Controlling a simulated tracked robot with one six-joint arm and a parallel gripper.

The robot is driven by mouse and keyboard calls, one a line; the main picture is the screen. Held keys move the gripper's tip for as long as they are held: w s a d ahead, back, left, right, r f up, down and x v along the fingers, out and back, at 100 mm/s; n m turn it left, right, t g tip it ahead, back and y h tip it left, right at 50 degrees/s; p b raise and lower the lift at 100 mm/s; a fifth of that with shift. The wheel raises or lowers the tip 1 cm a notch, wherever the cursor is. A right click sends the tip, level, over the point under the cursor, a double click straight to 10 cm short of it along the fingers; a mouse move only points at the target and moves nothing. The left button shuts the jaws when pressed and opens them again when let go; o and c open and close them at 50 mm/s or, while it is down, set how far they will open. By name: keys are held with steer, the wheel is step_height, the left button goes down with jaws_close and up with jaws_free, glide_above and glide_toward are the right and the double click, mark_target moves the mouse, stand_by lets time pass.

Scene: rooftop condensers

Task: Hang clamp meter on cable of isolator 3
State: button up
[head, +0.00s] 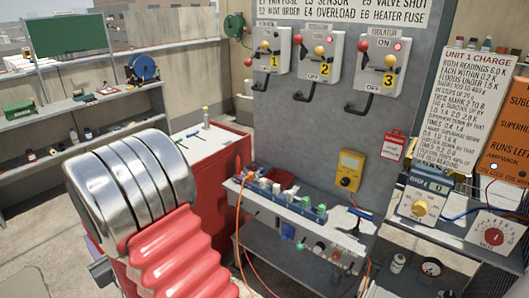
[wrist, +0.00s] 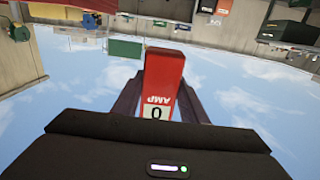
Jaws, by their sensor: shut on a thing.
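My gripper (wrist: 164,84) is shut on the clamp meter (wrist: 168,78), a red body marked AMP with a pale display reading 0. The dark fingers lie on either side of it in the wrist view, with sky behind; its far end is not clear. In the head view my large silver and red arm fills the lower left, and I cannot make out the gripper or meter. Isolator 3 (head: 398,50) is the rightmost of three grey boxes on the panel, with a red lamp, red and yellow knobs. Its black cable (head: 359,108) bends out below the box, with nothing on it.
Isolator 1 (head: 285,50) and isolator 2 (head: 333,48) have similar black cables. A yellow meter (head: 348,170) hangs lower on the grey panel (head: 310,135). Below is a bench (head: 310,217) with small bottles and an orange cord. A red cabinet (head: 215,175) stands left.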

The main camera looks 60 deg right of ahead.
steer(key=s+d+r+m+g+h, duration=0.25)
steer(key=s+d+h, duration=0.2)
steer(key=d, duration=0.75)
steer(key=s+d+r+m+g+h, duration=0.25)
steer(key=s+d+m+h, duration=0.2)
steer(key=d, duration=0.75)
steer(key=s+d+r+m+g+h, duration=0.25)
steer(key=s+d, duration=0.25)
steer(key=d, duration=0.6)
steer(key=s+d+r+m+g+h, duration=0.1)
steer(key=s+d+g, duration=0.3)
steer(key=s, duration=0.5)
steer(key=s+d+r+m+g+h, duration=0.1)
steer(key=s+d+r+m+g, duration=0.2)
steer(key=s+d, duration=0.5)
steer(key=s+d+r+m+g+h, duration=0.2)
steer(key=s+d+m+g, duration=0.2)
steer(key=s, duration=0.8)
steer(key=d+g, duration=0.1)
steer(key=d, duration=0.1)
steer(key=shift+s+d, duration=0.25)
steer(key=shift+d, duration=0.1)
steer(key=shift+d, duration=0.1)
steer(key=d, duration=0.5)
steer(key=s+d, duration=0.1)
steer(key=d, duration=0.9)
steer(key=shift+s+d, duration=0.25)
steer(key=shift+d, duration=0.15)
steer(key=shift+f, duration=0.75)
